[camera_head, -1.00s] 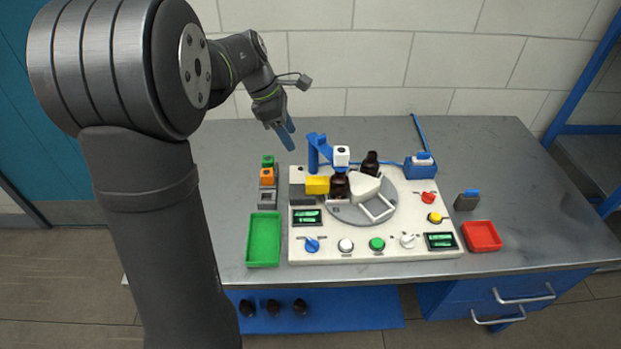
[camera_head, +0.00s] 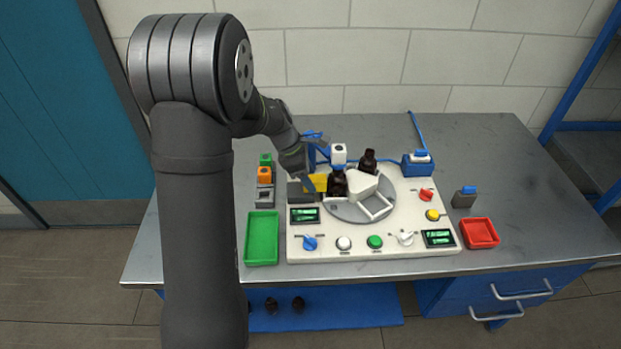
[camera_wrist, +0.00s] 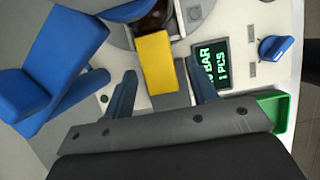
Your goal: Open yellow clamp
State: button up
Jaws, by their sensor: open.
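The yellow clamp (camera_head: 318,183) is a small block at the left edge of the round turntable, next to a dark amber bottle (camera_head: 337,182). In the wrist view the yellow clamp (camera_wrist: 156,62) lies just beyond my fingertips, roughly between them, with a grey block (camera_wrist: 169,97) behind it. My gripper (camera_wrist: 163,82) is open, with one blue finger to each side of the grey block. Nothing is held. In the head view my gripper (camera_head: 306,172) is over the left end of the station and partly hides the clamp. I cannot tell whether the fingers touch anything.
A green tray (camera_head: 262,238) and a red tray (camera_head: 479,233) flank the panel.

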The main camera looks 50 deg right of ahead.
jog(key=shift+s+d+f, duration=0.15)
jog(key=shift+d+f, duration=0.05)
jog(key=shift+f, duration=0.4)
grip_shut()
jog(key=shift+w+a, duration=1.2)
jog(key=shift+w, duration=0.05)
jog(key=shift+c, duration=0.3)
grip_release()
jog(key=shift+a, duration=0.1)
jog(key=shift+o, duration=0.3)
jog(key=shift+r, duration=0.1)
